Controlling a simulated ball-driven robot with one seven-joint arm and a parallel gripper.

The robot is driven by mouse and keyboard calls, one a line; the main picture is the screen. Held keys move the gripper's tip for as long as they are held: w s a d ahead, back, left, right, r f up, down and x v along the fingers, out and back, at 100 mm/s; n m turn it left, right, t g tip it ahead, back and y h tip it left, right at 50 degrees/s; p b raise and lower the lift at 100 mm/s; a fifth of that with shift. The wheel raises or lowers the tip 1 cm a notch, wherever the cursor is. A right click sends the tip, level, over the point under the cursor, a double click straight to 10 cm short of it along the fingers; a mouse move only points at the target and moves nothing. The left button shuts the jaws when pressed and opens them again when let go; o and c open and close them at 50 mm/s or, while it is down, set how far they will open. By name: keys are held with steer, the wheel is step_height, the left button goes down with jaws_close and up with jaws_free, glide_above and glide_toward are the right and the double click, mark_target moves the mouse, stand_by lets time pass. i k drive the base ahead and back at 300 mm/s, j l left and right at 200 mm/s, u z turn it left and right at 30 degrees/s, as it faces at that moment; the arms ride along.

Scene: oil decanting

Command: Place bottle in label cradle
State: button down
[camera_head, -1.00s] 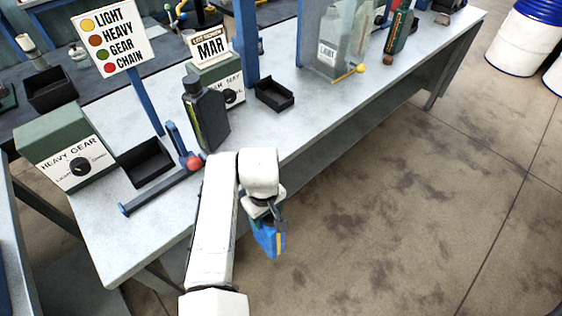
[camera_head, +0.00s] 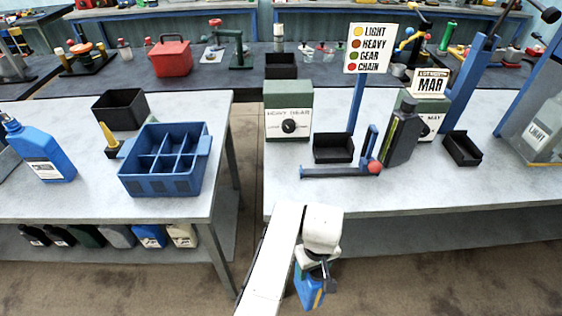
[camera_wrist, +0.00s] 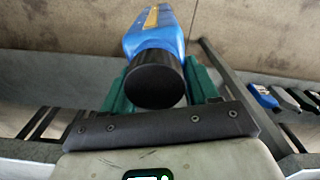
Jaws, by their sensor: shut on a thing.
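My gripper (camera_head: 318,268) is shut on a blue bottle (camera_head: 308,290), held in front of the right table and below its top's edge. In the wrist view the bottle (camera_wrist: 155,40) has a black cap (camera_wrist: 155,80) towards the camera, between green fingers, and a yellow-orange stripe on its side. A low blue stand with an upright and a red ball (camera_head: 340,172) lies near the right table's front edge. It may be the label cradle; I cannot tell for certain. No bottle rests on it.
A dark bottle (camera_head: 402,138) stands right of the stand, with black trays (camera_head: 332,149) and a HEAVY GEAR box (camera_head: 289,110) behind. The left table holds a blue divided crate (camera_head: 166,187) and a blue jug (camera_head: 42,150). A floor gap separates the tables.

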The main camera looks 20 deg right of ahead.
mark_target(333, 153)
steer(key=l+u, duration=0.3)
steer(key=l, duration=0.15)
steer(key=l+u, duration=0.25)
steer(key=l, duration=0.9)
